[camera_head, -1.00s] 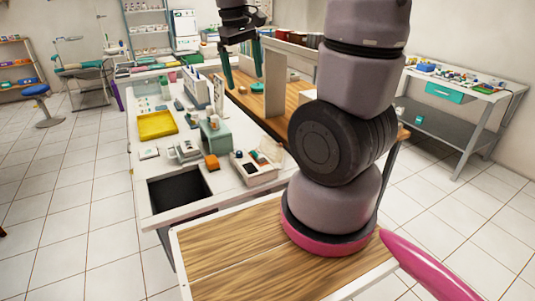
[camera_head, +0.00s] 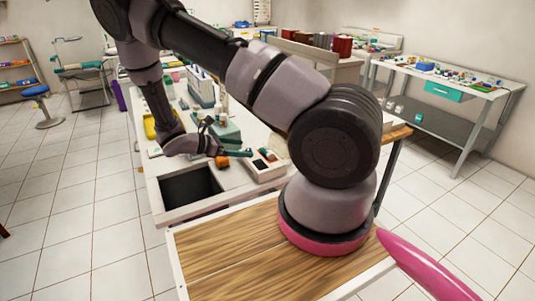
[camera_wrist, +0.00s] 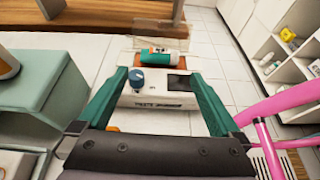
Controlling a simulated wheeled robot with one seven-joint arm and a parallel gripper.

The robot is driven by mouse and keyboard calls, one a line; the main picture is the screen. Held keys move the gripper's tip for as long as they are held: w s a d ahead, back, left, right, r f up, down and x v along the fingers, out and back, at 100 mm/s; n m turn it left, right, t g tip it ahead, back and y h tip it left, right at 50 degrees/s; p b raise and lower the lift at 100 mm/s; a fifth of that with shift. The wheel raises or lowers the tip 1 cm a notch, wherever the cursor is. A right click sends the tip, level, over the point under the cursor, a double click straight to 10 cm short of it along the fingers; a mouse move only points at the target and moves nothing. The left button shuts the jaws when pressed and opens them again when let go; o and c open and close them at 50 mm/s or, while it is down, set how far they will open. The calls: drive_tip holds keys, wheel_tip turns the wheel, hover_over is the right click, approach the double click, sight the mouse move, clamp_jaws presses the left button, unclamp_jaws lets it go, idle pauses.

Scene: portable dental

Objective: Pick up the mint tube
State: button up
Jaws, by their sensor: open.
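The mint tube (camera_wrist: 155,57), teal and white with a dark end, lies on its side across the far part of a white box (camera_wrist: 158,99) in the wrist view. The box has a blue knob and a dark recess on top; its lettering is too small to read surely. My gripper (camera_wrist: 156,78) is open and empty, with its teal fingers to either side of the box and the tube beyond their tips. In the head view my gripper (camera_head: 226,138) hangs over the counter, left of the white box (camera_head: 262,172); the tube there is small and hard to make out.
A mint-green housing (camera_wrist: 42,92) stands close to the left finger. An orange block (camera_head: 222,161) sits by the gripper on the white counter (camera_head: 158,170), with a dark basin (camera_head: 190,187) in front. A wooden ledge (camera_wrist: 110,14) lies beyond the tube.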

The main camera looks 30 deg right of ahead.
sight(265, 150)
drive_tip(key=x, duration=1)
drive_tip(key=shift+d+f, duration=0.15)
drive_tip(key=shift+d, duration=0.25)
drive_tip(key=c, duration=1.2)
